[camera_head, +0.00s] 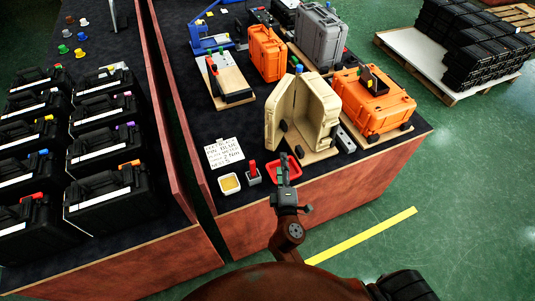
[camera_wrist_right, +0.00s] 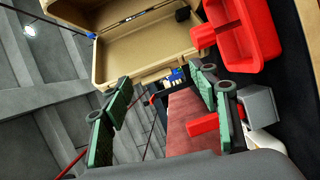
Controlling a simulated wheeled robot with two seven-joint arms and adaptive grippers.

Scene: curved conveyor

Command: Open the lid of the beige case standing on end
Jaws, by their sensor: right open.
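The beige case (camera_head: 318,108) stands on end near the front right of the table. Its lid (camera_head: 283,116) is swung apart from the body, so the inside shows as an open V facing my side. The case also shows in the right wrist view (camera_wrist_right: 145,48), at the top, with its hollow interior visible. My right gripper (camera_head: 284,160) is in front of the case, by the red tray. In the wrist view the green-padded fingers of my right gripper (camera_wrist_right: 165,95) are wide apart with nothing between them. No contact with the case shows. My left gripper is not in view.
The red tray (camera_head: 297,170) lies close to my right gripper. Orange cases (camera_head: 372,101) and a grey case (camera_head: 320,38) stand behind and right.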

